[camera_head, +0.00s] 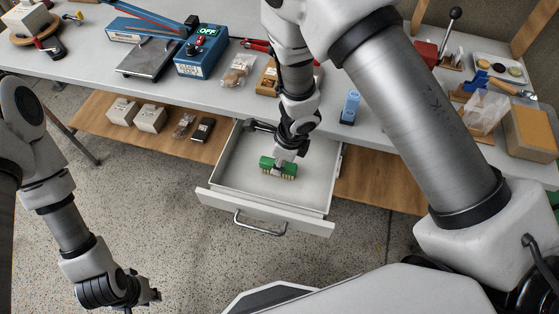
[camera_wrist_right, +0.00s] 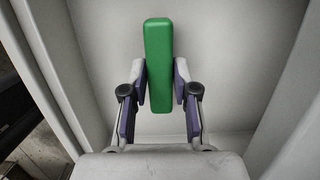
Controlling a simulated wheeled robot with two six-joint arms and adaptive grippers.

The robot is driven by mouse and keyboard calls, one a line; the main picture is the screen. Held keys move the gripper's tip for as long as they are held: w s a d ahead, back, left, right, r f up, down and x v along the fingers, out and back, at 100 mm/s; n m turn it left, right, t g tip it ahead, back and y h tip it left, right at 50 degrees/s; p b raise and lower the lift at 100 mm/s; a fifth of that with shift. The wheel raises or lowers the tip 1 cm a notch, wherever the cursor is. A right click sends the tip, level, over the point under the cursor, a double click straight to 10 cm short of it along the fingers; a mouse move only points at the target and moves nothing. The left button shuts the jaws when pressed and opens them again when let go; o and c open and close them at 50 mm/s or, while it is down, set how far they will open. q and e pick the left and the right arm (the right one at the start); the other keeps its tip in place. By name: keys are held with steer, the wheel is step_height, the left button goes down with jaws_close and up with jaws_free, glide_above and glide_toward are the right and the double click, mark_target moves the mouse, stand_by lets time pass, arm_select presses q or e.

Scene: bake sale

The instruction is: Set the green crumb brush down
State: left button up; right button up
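The green crumb brush (camera_head: 278,167) is inside the open white drawer (camera_head: 318,200), its pale bristles facing down. Whether the bristles touch the drawer floor I cannot tell. My right gripper (camera_head: 284,156) reaches down into the drawer over the brush. In the right wrist view the green brush (camera_wrist_right: 158,60) stands between the two finger pads of my right gripper (camera_wrist_right: 160,78), which close against its sides. My left gripper (camera_head: 145,297) hangs low at the lower left, away from the drawer; its fingers are too unclear to judge.
The drawer's front has a metal handle (camera_head: 258,228). Above it is the grey table (camera_head: 215,88) with a blue sealer (camera_head: 200,52), a scale and a blue bottle (camera_head: 350,106). A wooden shelf (camera_head: 95,117) with small boxes lies left of the drawer. The drawer floor around the brush is clear.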

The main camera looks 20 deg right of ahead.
mark_target(288, 166)
steer(key=shift+o, duration=1.1)
steer(key=shift+w, duration=0.1)
steer(key=shift+r+p, duration=0.35)
steer(key=shift+p, duration=0.05)
steer(key=p+v, duration=0.3)
steer(key=v, duration=0.8)
steer(key=shift+r, duration=0.3)
